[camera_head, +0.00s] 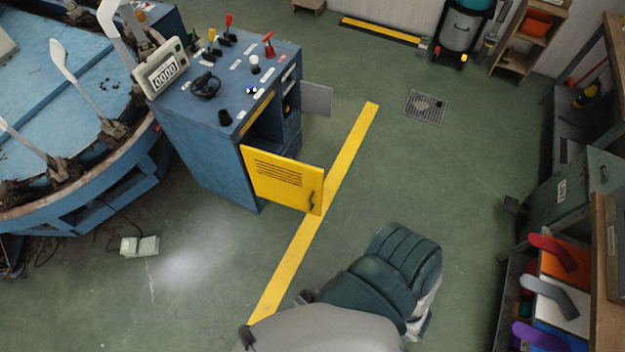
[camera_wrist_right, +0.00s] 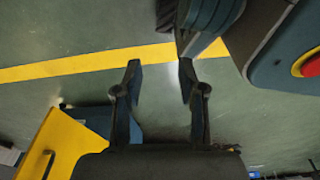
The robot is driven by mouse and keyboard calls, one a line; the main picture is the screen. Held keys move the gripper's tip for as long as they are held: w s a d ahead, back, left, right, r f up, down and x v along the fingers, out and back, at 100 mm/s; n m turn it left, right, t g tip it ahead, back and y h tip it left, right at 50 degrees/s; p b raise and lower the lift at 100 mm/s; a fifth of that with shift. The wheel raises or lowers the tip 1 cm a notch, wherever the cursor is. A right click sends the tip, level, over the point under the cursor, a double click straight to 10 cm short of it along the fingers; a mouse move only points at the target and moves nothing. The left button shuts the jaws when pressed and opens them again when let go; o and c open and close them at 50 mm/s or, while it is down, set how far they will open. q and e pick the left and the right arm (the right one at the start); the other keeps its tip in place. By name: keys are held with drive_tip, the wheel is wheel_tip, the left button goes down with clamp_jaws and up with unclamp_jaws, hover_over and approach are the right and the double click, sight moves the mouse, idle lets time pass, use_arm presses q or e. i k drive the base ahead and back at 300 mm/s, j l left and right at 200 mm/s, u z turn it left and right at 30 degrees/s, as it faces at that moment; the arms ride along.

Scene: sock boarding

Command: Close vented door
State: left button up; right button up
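The yellow vented door (camera_head: 283,178) stands open on the blue control console (camera_head: 205,150), swung out toward the yellow floor line. Its slots are near the upper part and a dark handle (camera_head: 312,201) is near its free edge. In the right wrist view the door (camera_wrist_right: 68,138) shows at the lower left, with its handle (camera_wrist_right: 47,165) partly in sight. My right gripper (camera_wrist_right: 160,78) is open and empty, with floor between its fingers. It is apart from the door. It is not seen in the head view. My left gripper is in neither view.
A yellow floor line (camera_head: 345,150) runs past the door. A grey panel (camera_head: 317,99) juts from the console's far side. A round blue machine (camera_head: 70,190) stands at the left. Shelving with coloured items (camera_head: 560,255) is at the right.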

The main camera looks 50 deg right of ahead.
sight(290, 182)
drive_tip(key=z, duration=1.15)
